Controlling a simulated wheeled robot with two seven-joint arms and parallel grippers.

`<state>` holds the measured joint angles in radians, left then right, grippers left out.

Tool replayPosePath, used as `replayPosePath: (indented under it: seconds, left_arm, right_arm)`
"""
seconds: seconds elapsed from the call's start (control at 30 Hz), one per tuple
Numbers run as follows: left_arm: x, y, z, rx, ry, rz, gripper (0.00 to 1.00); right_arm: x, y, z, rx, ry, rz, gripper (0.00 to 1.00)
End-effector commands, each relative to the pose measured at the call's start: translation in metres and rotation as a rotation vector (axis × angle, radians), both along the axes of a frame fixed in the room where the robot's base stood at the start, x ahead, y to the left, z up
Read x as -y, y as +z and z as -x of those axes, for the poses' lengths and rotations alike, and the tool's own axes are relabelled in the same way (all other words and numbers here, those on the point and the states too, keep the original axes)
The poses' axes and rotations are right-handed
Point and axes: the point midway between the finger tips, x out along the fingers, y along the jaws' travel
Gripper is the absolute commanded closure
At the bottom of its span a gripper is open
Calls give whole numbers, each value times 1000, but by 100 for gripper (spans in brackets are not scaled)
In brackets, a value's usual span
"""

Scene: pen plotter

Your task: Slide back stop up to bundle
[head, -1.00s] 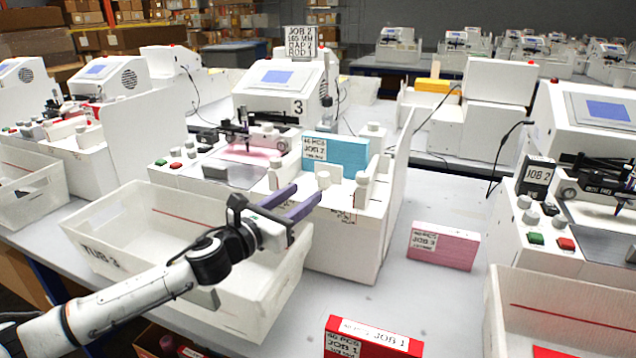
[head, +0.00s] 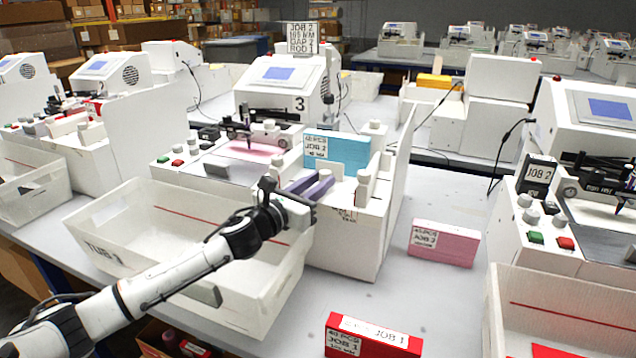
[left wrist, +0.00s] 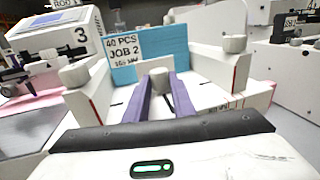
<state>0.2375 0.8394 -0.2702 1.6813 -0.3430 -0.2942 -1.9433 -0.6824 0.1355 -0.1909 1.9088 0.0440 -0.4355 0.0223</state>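The blue bundle (head: 336,151) labelled "40 pcs JOB 2" stands upright in the feeder of machine 3. It also shows in the left wrist view (left wrist: 140,50). My left gripper (head: 312,184) reaches in low in front of it. Its two purple fingers stand apart in the left wrist view (left wrist: 162,85), on either side of a white knobbed post, likely the back stop (left wrist: 158,78). I cannot tell whether they touch it. My right gripper is not in view.
White knobs (head: 364,178) stand on the feeder's sides. Tub 3 (head: 100,262) lies below my left arm. A pink bundle (head: 443,243) and a red JOB 1 bundle (head: 372,338) rest on the table, with free table between them. A tall white panel (head: 400,170) bounds the feeder on the right.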

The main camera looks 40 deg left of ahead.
Motion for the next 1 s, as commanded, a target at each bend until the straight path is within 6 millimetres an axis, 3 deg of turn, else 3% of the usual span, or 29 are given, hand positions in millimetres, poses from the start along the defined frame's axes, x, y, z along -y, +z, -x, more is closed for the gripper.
replayPosePath:
  seconds: [0.03,0.1,0.27,0.57,0.83,0.87,0.97,1.0]
  left_arm:
    - [0,0,0,0,-1,0,89]
    - [0,0,0,0,-1,0,100]
    - [0,0,0,1,-1,0,100]
    - [-6,1,-24,2,0,1,100]
    - [-6,1,-24,1,-1,1,100]
    - [-6,1,-24,1,-1,1,76]
    - [-6,1,-24,1,-1,1,59]
    - [-6,1,-24,1,-1,1,58]
  right_arm:
    - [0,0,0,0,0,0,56]
    - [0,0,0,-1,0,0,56]
    - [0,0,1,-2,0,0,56]
    - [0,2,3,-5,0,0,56]
    - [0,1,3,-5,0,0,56]
    - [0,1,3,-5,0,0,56]
    - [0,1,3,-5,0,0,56]
    - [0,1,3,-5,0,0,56]
